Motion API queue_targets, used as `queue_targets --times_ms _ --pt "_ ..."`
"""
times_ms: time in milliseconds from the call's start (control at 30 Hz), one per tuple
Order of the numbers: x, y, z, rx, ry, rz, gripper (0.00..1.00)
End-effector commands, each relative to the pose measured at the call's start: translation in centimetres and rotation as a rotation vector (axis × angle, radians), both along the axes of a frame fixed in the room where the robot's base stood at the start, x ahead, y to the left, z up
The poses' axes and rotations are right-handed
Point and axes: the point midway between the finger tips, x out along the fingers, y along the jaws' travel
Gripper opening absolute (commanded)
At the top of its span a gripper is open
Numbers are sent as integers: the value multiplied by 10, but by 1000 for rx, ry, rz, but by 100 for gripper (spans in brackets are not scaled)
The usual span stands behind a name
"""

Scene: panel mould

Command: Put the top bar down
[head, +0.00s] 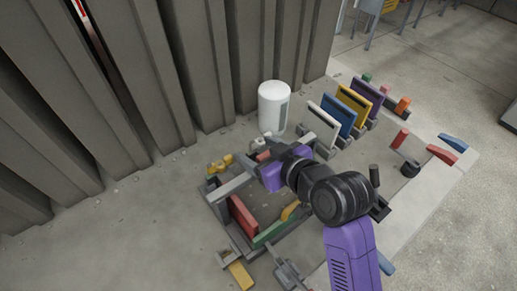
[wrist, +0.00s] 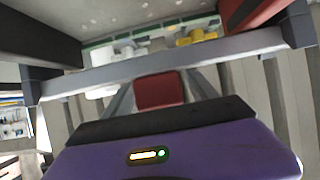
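The top bar is a long grey bar (wrist: 225,48) that runs across the wrist view, slightly tilted, with dark blocks at both ends. A red block (wrist: 158,90) sits at its middle, between the two grey fingers of my gripper (wrist: 160,95), which appear closed on it. In the head view the bar (head: 236,184) is at the back left of the panel mould, and my gripper (head: 257,168) is beside it, partly hidden by my wrist. The mould frame (head: 262,252) holds a red strip (head: 243,217) and a green strip (head: 270,234). Contact below the bar cannot be told.
A white cylinder (head: 273,108) stands behind my gripper. Coloured panels (head: 354,106) stand in a rack to the right. Yellow pieces (head: 220,165) lie left of my gripper. Tall grey slabs (head: 185,70) line the back. The floor at left is clear.

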Motion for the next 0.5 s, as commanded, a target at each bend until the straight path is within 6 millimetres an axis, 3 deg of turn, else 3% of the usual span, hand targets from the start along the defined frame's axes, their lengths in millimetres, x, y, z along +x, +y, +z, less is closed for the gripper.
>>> queue_targets --times_ms 267,500 --pt "-1 -1 4 0 0 0 67" --pt "-30 -21 22 1 -3 -2 67"
